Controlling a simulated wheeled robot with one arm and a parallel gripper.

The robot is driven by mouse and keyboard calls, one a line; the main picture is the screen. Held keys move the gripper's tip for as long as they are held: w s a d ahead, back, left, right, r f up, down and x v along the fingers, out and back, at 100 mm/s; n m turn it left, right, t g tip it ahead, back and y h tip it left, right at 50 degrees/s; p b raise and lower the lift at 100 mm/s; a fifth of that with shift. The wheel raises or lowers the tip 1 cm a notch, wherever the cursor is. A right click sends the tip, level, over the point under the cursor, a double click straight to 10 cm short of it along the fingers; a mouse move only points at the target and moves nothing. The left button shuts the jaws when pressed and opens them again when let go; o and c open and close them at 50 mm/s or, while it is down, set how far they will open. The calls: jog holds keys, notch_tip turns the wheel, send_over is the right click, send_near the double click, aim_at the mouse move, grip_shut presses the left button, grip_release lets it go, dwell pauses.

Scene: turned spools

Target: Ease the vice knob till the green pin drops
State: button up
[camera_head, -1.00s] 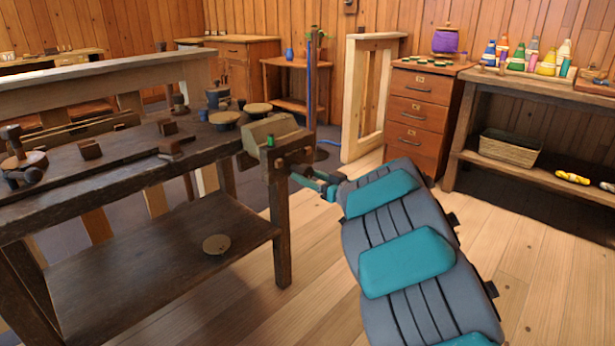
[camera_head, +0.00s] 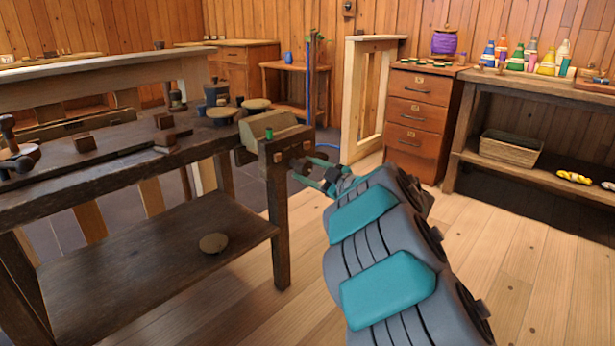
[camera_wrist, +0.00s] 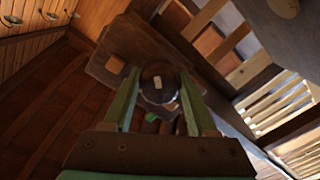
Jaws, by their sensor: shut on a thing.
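The wooden vice (camera_head: 268,123) sits at the right end of the dark workbench (camera_head: 120,150). A small green spot (camera_wrist: 150,117), possibly the pin, shows below the knob there. My fingers partly hide the knob in the head view.
A round disc (camera_head: 214,243) lies on the bench's lower shelf. Discs and wooden blocks stand on the bench top. A drawer cabinet (camera_head: 415,115) and a shelf of bottles (camera_head: 535,80) stand behind at right. The wooden floor (camera_head: 540,260) at right is clear.

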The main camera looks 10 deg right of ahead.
jog(key=n+b, duration=0.2)
jog(key=n, duration=0.1)
jog(key=shift+n, duration=0.4)
jog(key=n+b, duration=0.2)
jog(key=n, duration=0.1)
jog(key=shift+n+b, duration=0.3)
jog(key=shift+b, duration=0.1)
jog(key=n+b, duration=0.3)
jog(key=n, duration=0.1)
jog(key=shift+r+n, duration=0.15)
jog(key=shift+n, duration=0.15)
jog(key=n+b, duration=0.1)
jog(key=n, duration=0.1)
jog(key=shift+r+n, duration=0.1)
jog(key=shift+n, duration=0.3)
jog(key=n, duration=0.2)
jog(key=shift+r+n, duration=0.1)
jog(key=shift+n, duration=0.2)
jog(key=n, duration=0.4)
jog(key=shift+a+n+b, duration=0.15)
jog(key=shift+n+b, duration=0.15)
jog(key=n, duration=0.3)
jog(key=shift+n, duration=0.3)
jog(key=shift+s+a+n, duration=0.1)
jog(key=shift+a+n, duration=0.05)
jog(key=shift+n, duration=1.75)
